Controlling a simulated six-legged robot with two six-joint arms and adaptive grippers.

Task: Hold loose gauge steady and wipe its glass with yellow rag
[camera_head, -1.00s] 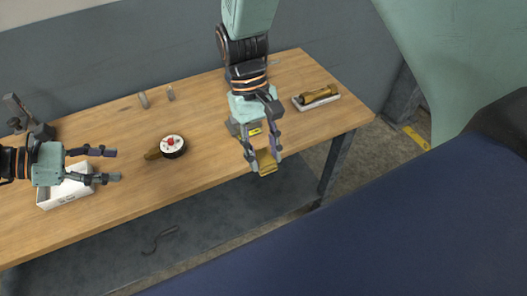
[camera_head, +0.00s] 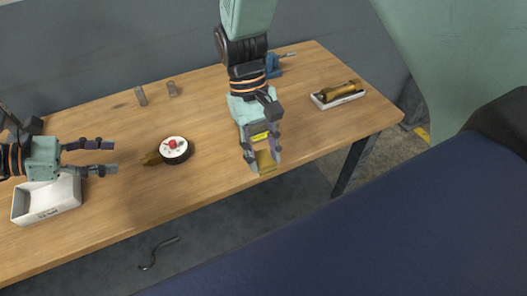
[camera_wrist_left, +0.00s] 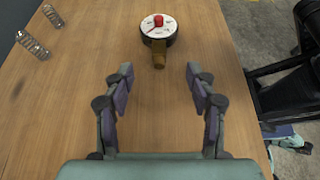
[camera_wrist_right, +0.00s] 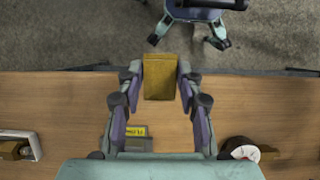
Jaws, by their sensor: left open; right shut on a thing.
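The gauge (camera_head: 174,150) lies on the wooden table, its round white dial up, with a black rim, a red piece at the middle and a brass stem pointing left. It also shows in the left wrist view (camera_wrist_left: 158,30) and, partly cut by my finger, in the right wrist view (camera_wrist_right: 240,150). My left gripper (camera_head: 113,157) is open and empty, left of the gauge; the stem points toward the gap between its fingers. My right gripper (camera_wrist_right: 160,70) is shut on the yellow rag (camera_wrist_right: 160,80), right of the gauge, near the table's front edge (camera_head: 267,162).
A white box (camera_head: 45,198) stands at the left below my left gripper. A blue tool (camera_head: 275,66) lies behind my right arm. A white tray (camera_head: 325,103) holds a brass cylinder. A yellow-labelled item (camera_wrist_right: 137,131) lies near my right gripper.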

